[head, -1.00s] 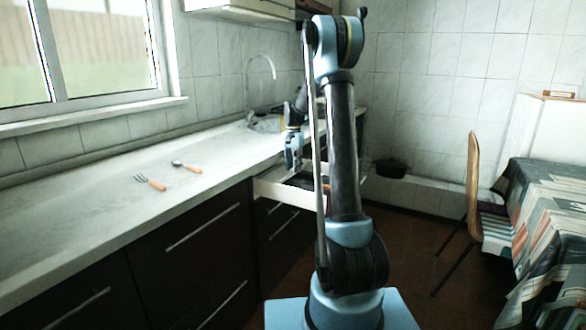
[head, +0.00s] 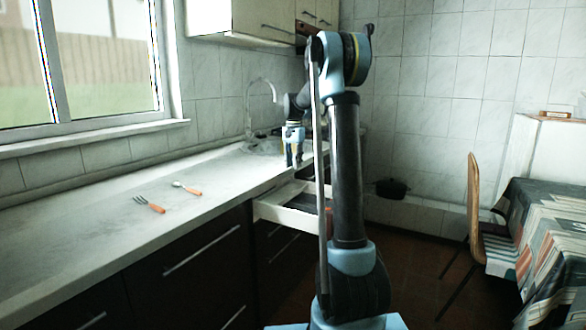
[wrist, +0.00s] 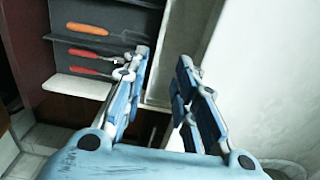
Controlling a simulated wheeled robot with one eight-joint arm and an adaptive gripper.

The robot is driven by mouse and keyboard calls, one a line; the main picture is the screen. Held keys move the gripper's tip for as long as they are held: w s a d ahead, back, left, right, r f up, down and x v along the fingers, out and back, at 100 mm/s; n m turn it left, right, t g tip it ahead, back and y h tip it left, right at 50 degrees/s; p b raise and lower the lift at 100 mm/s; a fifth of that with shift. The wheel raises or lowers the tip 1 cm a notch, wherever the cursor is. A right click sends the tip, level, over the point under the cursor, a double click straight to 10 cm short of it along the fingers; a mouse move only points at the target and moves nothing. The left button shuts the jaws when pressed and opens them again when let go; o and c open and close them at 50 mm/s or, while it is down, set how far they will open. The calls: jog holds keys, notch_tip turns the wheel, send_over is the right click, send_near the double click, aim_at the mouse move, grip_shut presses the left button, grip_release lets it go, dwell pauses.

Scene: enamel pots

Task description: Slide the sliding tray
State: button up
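A pulled-out drawer (head: 284,212) with pale walls stands below the counter in the head view. I cannot tell whether this insert is the sliding tray. My gripper (head: 294,162) is above the drawer by the counter edge. In the wrist view my gripper (wrist: 166,68) is open, its fingers apart with nothing held between them. A pale drawer wall (wrist: 162,85) shows between the fingers. My arm hides the drawer's right part in the head view.
A fork (head: 150,205) and a spoon (head: 187,189) lie on the counter (head: 90,235). A sink tap (head: 262,90) stands behind my gripper. A dark pot (head: 392,188) is at the back. A chair (head: 474,200) and a cloth-covered table (head: 555,230) stand at the right.

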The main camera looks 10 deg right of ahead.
jog(key=shift+d+f, duration=0.1)
jog(key=shift+f, duration=0.05)
grip_shut()
jog(key=s+d+f+m+t+y, duration=0.35)
jog(key=s+d+m, duration=0.2)
jog(key=m, duration=0.35)
jog(key=s+d+f+m+t+y, duration=0.2)
jog(key=s+d+f+m+y, duration=0.15)
jog(key=d+m, duration=0.45)
jog(key=shift+m, duration=0.5)
jog(key=x, duration=0.3)
jog(key=a+x, duration=0.1)
jog(key=x, duration=0.2)
jog(key=r+x, duration=0.1)
jog(key=x, duration=0.3)
jog(key=shift+s+a, duration=0.15)
jog(key=shift+a, duration=0.2)
jog(key=shift+w+a+r, duration=0.1)
jog(key=shift+w+a, duration=0.55)
jog(key=shift+a, duration=0.3)
jog(key=shift+w+a, duration=0.5)
jog(key=shift+a, duration=0.1)
